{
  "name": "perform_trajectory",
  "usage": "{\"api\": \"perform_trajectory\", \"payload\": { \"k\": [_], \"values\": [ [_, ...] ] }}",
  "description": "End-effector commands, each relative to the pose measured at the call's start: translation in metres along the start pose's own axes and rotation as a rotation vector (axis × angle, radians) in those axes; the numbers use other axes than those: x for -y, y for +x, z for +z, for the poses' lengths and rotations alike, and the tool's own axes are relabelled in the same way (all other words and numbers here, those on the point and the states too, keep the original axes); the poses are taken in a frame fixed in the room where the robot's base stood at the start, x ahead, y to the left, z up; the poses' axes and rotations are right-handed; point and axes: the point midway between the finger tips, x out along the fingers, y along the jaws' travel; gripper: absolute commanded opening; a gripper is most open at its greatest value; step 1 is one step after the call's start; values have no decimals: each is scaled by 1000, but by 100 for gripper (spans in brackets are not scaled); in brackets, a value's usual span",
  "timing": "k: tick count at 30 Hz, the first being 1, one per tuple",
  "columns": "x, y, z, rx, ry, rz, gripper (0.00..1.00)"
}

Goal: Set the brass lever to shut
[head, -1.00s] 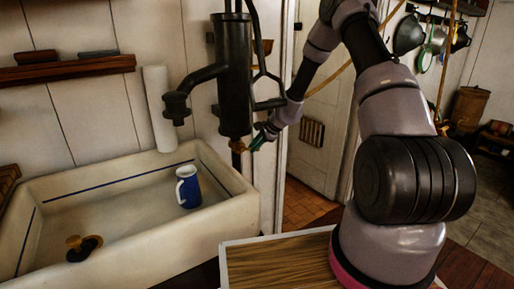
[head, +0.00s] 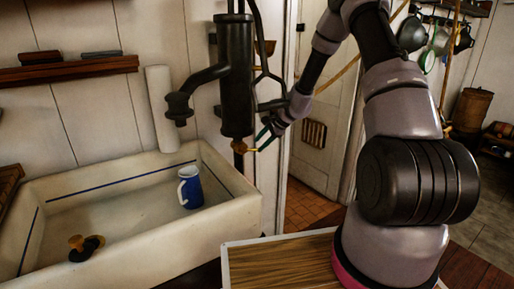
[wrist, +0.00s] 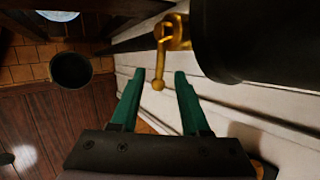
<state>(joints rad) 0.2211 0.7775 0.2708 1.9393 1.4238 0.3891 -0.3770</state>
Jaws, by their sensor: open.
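The brass lever (head: 249,150) is on the pipe just below the dark pump body, and its arm points right, toward my gripper. In the wrist view the lever (wrist: 160,60) hangs from a brass fitting beside a dark cylinder, and its round end shows between my fingertips. My gripper (wrist: 159,74) is open, with green fingers on either side of that end in the picture. I cannot tell whether either finger touches it. In the head view my gripper (head: 264,136) is right beside the lever, partly dark against the door frame.
The black pump (head: 236,80) stands over a pale sink (head: 130,249). A blue mug (head: 190,190) stands in the sink, and a brass-and-black fitting (head: 85,246) is at its front left. A wooden board (head: 275,265) lies below my arm. A doorway is behind.

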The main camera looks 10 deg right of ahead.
Motion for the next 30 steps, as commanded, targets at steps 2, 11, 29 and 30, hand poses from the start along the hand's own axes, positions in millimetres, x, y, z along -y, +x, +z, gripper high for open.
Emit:
{"api": "perform_trajectory", "payload": {
  "k": [2,11,29,30],
  "values": [
    [1,-19,-1,-4,-2,-2,46],
    [0,-65,0,-2,0,-1,46],
    [-22,-52,10,95,62,12,0],
    [-32,-42,16,147,97,13,0]
  ]
}}
